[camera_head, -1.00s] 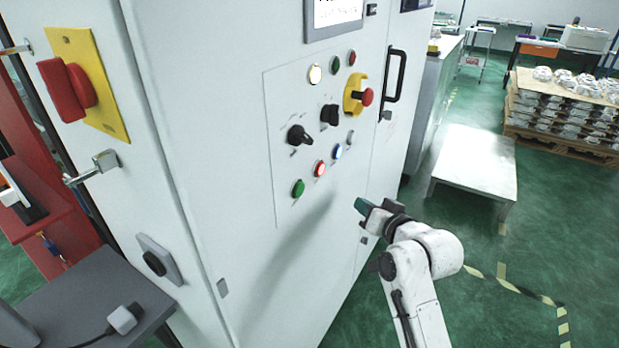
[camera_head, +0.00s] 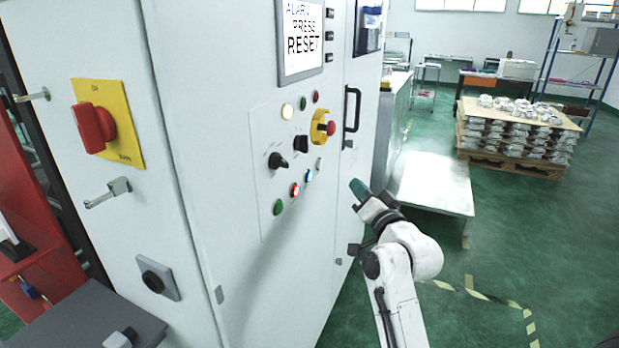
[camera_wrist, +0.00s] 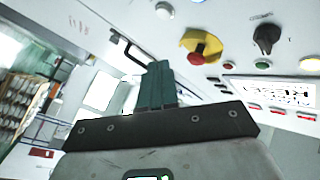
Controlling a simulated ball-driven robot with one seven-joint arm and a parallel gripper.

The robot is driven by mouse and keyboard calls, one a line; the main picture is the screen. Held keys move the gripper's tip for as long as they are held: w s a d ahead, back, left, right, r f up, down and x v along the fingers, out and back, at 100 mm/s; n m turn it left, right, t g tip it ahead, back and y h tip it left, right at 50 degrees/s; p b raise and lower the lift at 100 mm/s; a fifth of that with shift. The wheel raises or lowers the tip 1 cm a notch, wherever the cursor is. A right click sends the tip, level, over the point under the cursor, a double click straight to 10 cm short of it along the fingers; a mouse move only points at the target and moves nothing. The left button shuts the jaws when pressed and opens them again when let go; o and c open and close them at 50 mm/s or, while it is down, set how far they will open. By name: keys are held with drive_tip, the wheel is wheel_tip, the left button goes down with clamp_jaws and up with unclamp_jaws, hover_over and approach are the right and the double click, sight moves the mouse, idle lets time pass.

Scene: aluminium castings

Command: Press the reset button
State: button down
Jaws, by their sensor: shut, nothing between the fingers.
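The control panel (camera_head: 262,215) on the white cabinet carries several buttons. A blue-lit button (camera_head: 308,175) sits in its lower row, right of a red-ringed lit button (camera_head: 295,189) and a green button (camera_head: 278,207). Their labels are too small to read, so I cannot tell which is reset. The screen (camera_head: 303,45) above reads "ALARM PRESS RESET"; it shows upside down in the wrist view (camera_wrist: 268,93). My gripper (camera_head: 357,187) is shut and empty, right of the lower row and apart from the buttons. Its green fingers (camera_wrist: 157,85) also show in the wrist view.
A red emergency-stop on a yellow base (camera_head: 320,127), black selector knobs (camera_head: 278,160) and a door handle (camera_head: 352,110) are nearby. Another red switch on a yellow plate (camera_head: 108,124) is at left. A low white table (camera_head: 435,185) and a pallet of castings (camera_head: 515,140) stand right.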

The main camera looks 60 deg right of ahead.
sight(308, 176)
drive_tip(key=w+b, duration=0.1)
drive_tip(key=w, duration=0.7)
drive_tip(key=shift+w+a, duration=0.2)
drive_tip(key=shift+a, duration=0.15)
drive_tip(key=shift+w, duration=0.1)
idle(1.7)
drive_tip(key=shift+w, duration=0.3)
drive_tip(key=shift+w+b, duration=0.45)
idle(0.6)
drive_tip(key=shift+s, duration=0.15)
drive_tip(key=shift+s+p, duration=0.45)
drive_tip(key=shift+s, duration=0.25)
drive_tip(key=shift+s, duration=0.15)
